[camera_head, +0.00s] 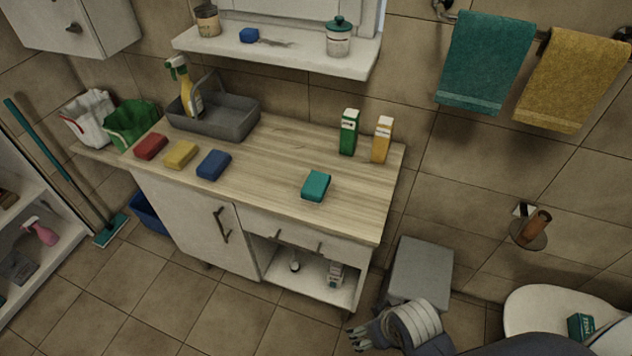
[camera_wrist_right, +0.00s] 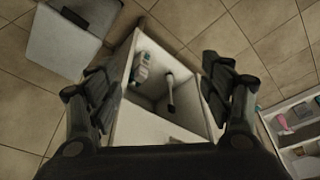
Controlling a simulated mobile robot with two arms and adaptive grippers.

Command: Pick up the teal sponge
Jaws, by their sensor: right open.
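The teal sponge (camera_head: 316,186) lies flat on the wooden countertop (camera_head: 270,185), right of the middle and near the front edge. My right gripper (camera_head: 362,333) is low in front of the cabinet's right end, below counter height and well apart from the sponge. In the right wrist view the right gripper (camera_wrist_right: 160,105) has its fingers spread wide with nothing between them. That view looks toward the open lower shelf of the cabinet (camera_wrist_right: 165,85), and the sponge does not show there. My left gripper is not in view.
Red (camera_head: 151,146), yellow (camera_head: 181,155) and blue (camera_head: 214,165) sponges lie at the counter's left. A grey caddy (camera_head: 230,120) stands behind them. A green carton (camera_head: 349,132) and an orange carton (camera_head: 382,140) stand behind the teal sponge. A grey bin (camera_head: 421,270) stands right of the cabinet.

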